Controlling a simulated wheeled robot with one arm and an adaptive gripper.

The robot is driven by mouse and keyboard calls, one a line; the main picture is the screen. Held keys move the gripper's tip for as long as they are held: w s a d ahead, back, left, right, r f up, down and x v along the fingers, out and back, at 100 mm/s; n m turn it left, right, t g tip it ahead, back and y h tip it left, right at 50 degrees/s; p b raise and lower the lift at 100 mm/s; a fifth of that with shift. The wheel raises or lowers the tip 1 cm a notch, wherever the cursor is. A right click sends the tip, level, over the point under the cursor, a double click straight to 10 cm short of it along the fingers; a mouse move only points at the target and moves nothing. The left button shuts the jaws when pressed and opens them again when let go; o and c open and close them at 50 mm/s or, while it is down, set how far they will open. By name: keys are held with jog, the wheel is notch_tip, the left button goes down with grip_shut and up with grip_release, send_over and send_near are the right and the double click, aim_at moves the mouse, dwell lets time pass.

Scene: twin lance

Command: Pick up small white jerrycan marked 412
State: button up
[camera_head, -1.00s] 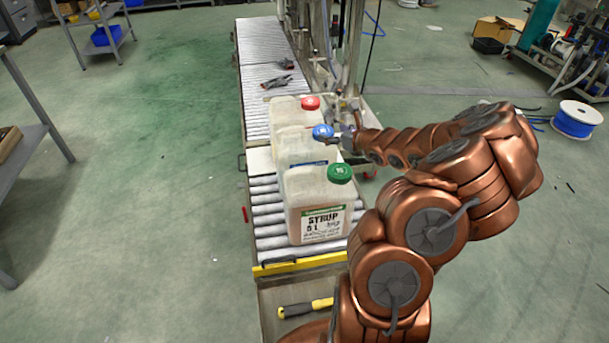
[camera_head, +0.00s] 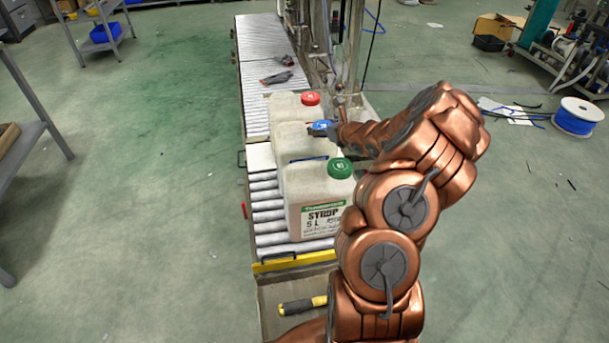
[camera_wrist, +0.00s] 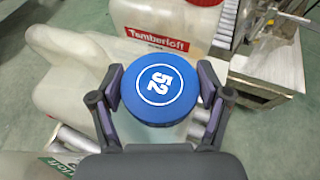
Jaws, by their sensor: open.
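Three whitish jerrycans stand in a row on the roller conveyor. The nearest (camera_head: 310,203) has a green cap (camera_head: 340,168) and a "SYRUP 5 L" label.
The conveyor (camera_head: 262,38) runs away from me, with a dark tool (camera_head: 277,77) lying beyond the jerrycans. A yellow-handled tool (camera_head: 302,306) lies at the near end. Machine framework (camera_head: 335,45) stands right of the conveyor.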

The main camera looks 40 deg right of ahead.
jog(key=c, duration=1.4)
grip_shut()
jog(key=shift+r, duration=0.15)
